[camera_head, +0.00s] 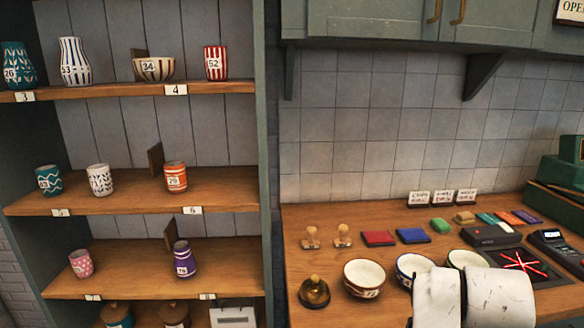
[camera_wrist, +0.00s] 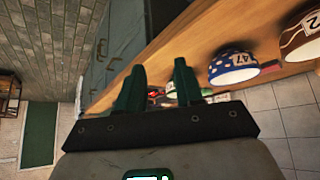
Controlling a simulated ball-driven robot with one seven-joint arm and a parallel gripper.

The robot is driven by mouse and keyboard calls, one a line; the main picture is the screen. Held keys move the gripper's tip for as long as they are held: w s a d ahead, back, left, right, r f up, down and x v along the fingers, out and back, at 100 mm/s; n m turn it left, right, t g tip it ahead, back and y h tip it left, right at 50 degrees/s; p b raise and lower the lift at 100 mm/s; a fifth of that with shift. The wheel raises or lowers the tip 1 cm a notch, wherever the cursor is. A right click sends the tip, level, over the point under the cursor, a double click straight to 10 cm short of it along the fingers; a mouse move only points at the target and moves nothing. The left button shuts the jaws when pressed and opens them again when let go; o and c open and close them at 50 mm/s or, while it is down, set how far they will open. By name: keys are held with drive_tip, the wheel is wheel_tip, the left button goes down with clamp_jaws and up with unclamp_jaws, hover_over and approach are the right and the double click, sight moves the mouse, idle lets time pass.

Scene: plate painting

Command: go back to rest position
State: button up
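My gripper (camera_wrist: 160,82) shows in the wrist view as two dark green fingers standing apart. Nothing is held between them; small coloured items show farther off beyond the gap. In the head view, white links of my arm stand at the bottom right in front of the wooden counter (camera_head: 330,222), partly covering the bowls there. The fingers are not visible in the head view.
Bowls (camera_head: 364,278) stand on the counter beside a brass bell (camera_head: 314,291), stamps and coloured pads (camera_head: 379,238). A shelf unit (camera_head: 140,200) with numbered cups and vases is at left. The wrist view shows a blue dotted bowl (camera_wrist: 233,66) right of the fingers.

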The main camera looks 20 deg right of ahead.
drive_tip(key=s+a+f+n+g+y, duration=0.1)
drive_tip(key=s+a+f+n+y, duration=0.2)
drive_tip(key=s+a+f+n, duration=0.2)
drive_tip(key=s+a+f+n+g+y, duration=0.1)
drive_tip(key=s+a+f+n, duration=0.5)
drive_tip(key=s+a+f, duration=0.6)
wheel_tip(320, 180, down, 5)
drive_tip(key=shift+r+y, duration=0.1)
drive_tip(key=shift+y, duration=0.8)
